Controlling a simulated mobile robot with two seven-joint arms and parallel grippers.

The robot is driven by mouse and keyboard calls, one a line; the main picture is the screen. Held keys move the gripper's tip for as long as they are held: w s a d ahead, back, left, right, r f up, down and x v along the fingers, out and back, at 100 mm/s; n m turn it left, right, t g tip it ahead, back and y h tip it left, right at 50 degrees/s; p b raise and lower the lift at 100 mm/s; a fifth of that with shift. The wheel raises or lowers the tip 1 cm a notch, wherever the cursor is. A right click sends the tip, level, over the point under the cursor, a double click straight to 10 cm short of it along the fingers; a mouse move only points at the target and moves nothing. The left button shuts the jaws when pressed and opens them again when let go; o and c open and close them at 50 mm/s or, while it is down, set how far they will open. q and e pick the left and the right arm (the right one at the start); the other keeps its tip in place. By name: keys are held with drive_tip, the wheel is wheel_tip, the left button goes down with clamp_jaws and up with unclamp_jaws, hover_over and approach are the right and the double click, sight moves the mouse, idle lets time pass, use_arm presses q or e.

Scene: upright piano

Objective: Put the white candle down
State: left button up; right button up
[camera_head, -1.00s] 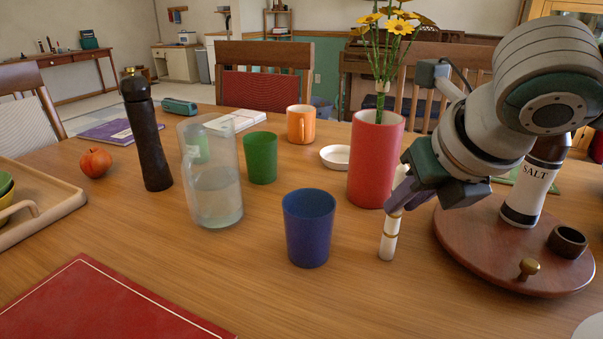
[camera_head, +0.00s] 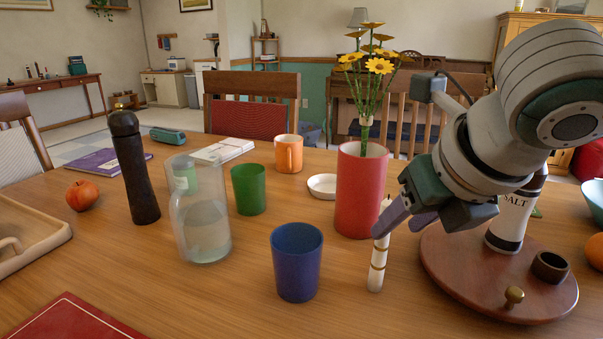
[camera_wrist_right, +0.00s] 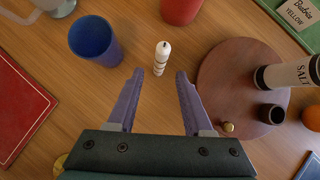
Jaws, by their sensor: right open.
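The white candle (camera_head: 378,265), with thin gold bands, stands upright on the wooden table, between the blue cup and the round wooden board. It also shows in the right wrist view (camera_wrist_right: 161,58), just beyond the fingertips. My right gripper (camera_head: 402,222) is open, its purple fingers apart beside the candle's upper part in the head view. In the right wrist view, the space between the fingers (camera_wrist_right: 158,78) is empty. One finger partly covers the candle in the head view. My left gripper is not in view.
The blue cup (camera_head: 296,262) is left of the candle and the red vase (camera_head: 360,195) with flowers is behind it. The round board (camera_head: 450,275) at right holds a salt mill (camera_head: 513,215) and a small dark cup (camera_head: 550,267). Bare table lies in front.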

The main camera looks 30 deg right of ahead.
drive_tip(key=p+v, duration=0.2)
drive_tip(key=v, duration=0.6)
drive_tip(key=shift+r, duration=0.2)
drive_tip(key=shift+s, duration=0.1)
